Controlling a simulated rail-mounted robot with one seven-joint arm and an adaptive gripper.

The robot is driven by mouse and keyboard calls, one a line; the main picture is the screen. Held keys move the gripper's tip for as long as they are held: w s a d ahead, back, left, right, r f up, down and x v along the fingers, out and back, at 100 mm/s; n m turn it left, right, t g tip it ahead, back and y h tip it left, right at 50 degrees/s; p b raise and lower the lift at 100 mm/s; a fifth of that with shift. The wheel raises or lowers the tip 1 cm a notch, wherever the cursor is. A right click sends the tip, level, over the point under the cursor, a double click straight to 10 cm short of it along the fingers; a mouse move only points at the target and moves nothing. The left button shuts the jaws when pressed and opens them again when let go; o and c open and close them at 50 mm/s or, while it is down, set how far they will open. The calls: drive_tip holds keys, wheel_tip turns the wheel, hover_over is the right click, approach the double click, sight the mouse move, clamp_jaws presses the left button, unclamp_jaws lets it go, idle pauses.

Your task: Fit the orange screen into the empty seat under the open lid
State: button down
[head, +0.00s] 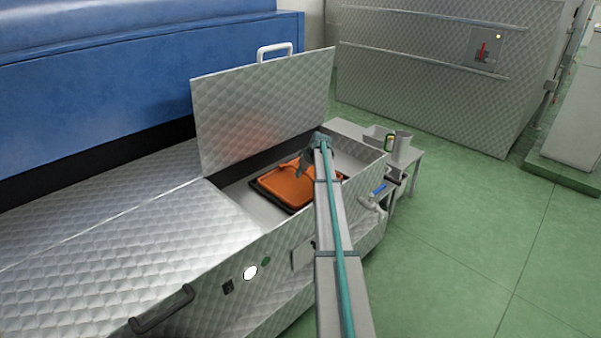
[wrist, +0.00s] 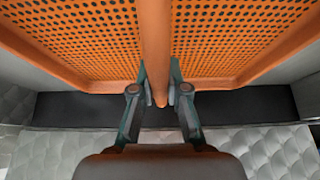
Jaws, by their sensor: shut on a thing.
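The orange screen (head: 283,188) is a perforated panel with a raised rim, seen in the head view inside the open compartment of the steel machine. A dark border, perhaps the seat (head: 272,199), shows along its near edge. The lid (head: 262,108) stands open behind it. In the wrist view the screen (wrist: 80,40) fills the top, with a central bar (wrist: 156,50) running between the jaws. My gripper (wrist: 159,88) is shut on that bar. A dark strip (wrist: 240,104) lies beyond the screen's edge. I cannot tell whether the screen is fully down in the seat.
The closed quilted-steel cover (head: 110,260) lies left of the opening. A blue machine (head: 120,85) stands behind. Green floor (head: 480,240) is clear at right.

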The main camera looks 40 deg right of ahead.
drive_tip(key=shift+f, duration=0.15)
drive_tip(key=c, duration=1.1)
unclamp_jaws()
drive_tip(key=v, duration=1.2)
